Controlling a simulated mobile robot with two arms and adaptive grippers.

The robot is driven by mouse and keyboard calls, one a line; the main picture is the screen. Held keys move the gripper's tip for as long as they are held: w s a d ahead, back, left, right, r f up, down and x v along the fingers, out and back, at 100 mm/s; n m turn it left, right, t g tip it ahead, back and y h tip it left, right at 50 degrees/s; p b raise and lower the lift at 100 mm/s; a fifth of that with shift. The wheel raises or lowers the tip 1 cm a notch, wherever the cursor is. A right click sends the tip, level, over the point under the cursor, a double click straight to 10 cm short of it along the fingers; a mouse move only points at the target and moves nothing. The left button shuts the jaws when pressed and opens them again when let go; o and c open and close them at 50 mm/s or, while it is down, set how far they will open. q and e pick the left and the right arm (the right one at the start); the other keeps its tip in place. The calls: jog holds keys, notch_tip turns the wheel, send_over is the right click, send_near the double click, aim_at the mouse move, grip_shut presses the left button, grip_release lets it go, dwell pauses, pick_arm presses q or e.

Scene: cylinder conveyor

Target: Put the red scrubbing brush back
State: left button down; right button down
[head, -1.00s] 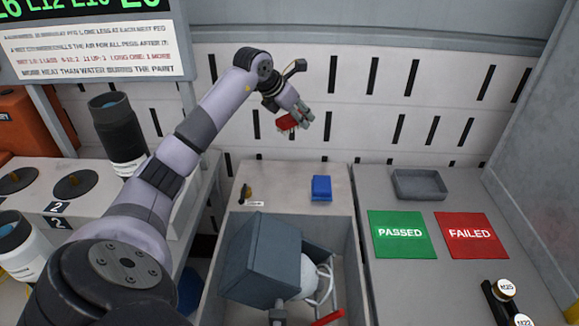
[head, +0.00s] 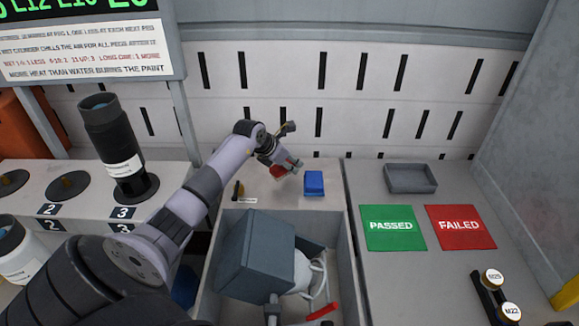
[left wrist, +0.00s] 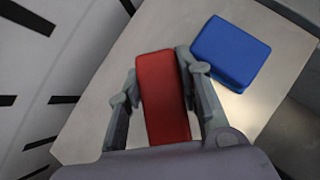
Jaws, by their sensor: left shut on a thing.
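The red scrubbing brush (left wrist: 162,95) is between the fingers of my left gripper (left wrist: 160,92) in the left wrist view. My left gripper (head: 289,170) is shut on it. In the head view the red brush (head: 278,172) shows partly behind the fingers, low over the light shelf top (head: 270,197) or at it; I cannot tell whether it touches. A blue brush or block (head: 314,183) lies just right of it on the same top, and also shows in the left wrist view (left wrist: 231,52). My right gripper is not in view.
An open bin (head: 338,262) with a grey box-shaped thing (head: 256,258) stands in front of the shelf top. A small dark and yellow item (head: 238,190) lies at its left. Green PASSED (head: 394,228) and red FAILED (head: 460,227) mats and a grey tray (head: 410,178) are at right.

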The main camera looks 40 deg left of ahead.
aim_at(273, 170)
pick_arm(q)
jog(key=shift+f, duration=1)
jog(key=shift+f+b, duration=0.5)
jog(key=shift+f, duration=0.1)
jog(key=c, duration=1.4)
grip_release()
jog(key=shift+r+p, duration=0.45)
jog(key=shift+r, duration=0.05)
jog(key=v, duration=1)
jog(key=shift+s+a+r, duration=0.1)
jog(key=shift+s+r, duration=0.1)
jog(key=shift+r, duration=0.1)
jog(key=shift+v, duration=0.75)
